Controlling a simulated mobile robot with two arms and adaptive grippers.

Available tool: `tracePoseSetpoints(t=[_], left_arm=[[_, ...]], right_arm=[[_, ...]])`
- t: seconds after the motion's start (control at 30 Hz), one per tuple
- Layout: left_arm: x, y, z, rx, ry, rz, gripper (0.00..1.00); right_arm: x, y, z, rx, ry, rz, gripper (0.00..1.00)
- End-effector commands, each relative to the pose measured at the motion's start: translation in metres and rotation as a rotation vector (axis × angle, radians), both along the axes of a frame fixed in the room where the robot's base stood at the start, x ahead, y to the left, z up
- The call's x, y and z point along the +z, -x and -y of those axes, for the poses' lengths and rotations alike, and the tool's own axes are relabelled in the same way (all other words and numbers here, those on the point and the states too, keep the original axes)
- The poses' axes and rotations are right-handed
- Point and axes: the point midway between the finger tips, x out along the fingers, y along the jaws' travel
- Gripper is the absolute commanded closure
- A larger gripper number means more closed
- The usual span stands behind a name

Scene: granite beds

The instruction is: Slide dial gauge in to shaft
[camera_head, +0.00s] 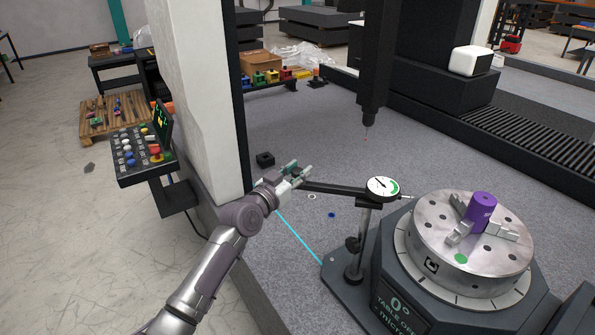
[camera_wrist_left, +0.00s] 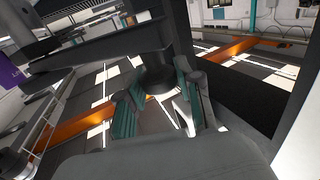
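The dial gauge (camera_head: 383,187) has a round white face and sits at the right end of a dark horizontal arm (camera_head: 335,189) on a post (camera_head: 359,243). Its thin tip points right, towards the purple shaft (camera_head: 481,210), and seems close to the chuck's side. The shaft stands in the jaws of a round metal chuck (camera_head: 430,238). My left gripper (camera_head: 298,173) is at the arm's left end. In the left wrist view its teal fingers (camera_wrist_left: 158,98) are apart, with a dark cylinder (camera_wrist_left: 158,78) between their tips. Contact cannot be told. My right gripper is not in view.
The rotary table base (camera_head: 400,295) fills the lower right. A white column (camera_head: 200,90) and a control panel (camera_head: 143,152) stand left. A dark probe spindle (camera_head: 372,75) hangs above the granite. A small black block (camera_head: 265,159), a ring and a blue piece lie on the granite.

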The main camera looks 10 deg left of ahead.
Motion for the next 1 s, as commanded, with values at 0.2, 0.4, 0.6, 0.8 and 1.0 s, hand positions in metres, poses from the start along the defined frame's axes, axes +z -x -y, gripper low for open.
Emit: tracePoseSetpoints(t=[0.2, 0.4, 0.6, 0.8, 1.0], left_arm=[[0.000, 0.000, 0.000, 0.000, 0.000, 0.000, 1.00], [0.000, 0.000, 0.000, 0.000, 0.000, -0.001, 1.00], [0.002, 0.000, 0.017, -0.002, 0.002, -0.002, 1.00], [0.003, 0.001, 0.061, -0.004, 0.005, -0.004, 1.00], [0.002, 0.000, 0.109, -0.004, 0.005, -0.004, 1.00]], right_arm=[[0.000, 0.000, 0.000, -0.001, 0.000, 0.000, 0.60], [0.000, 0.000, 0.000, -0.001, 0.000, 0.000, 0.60], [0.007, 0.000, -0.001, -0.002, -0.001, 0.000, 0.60], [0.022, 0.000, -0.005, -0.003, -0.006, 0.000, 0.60], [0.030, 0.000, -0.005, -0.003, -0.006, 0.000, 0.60]])
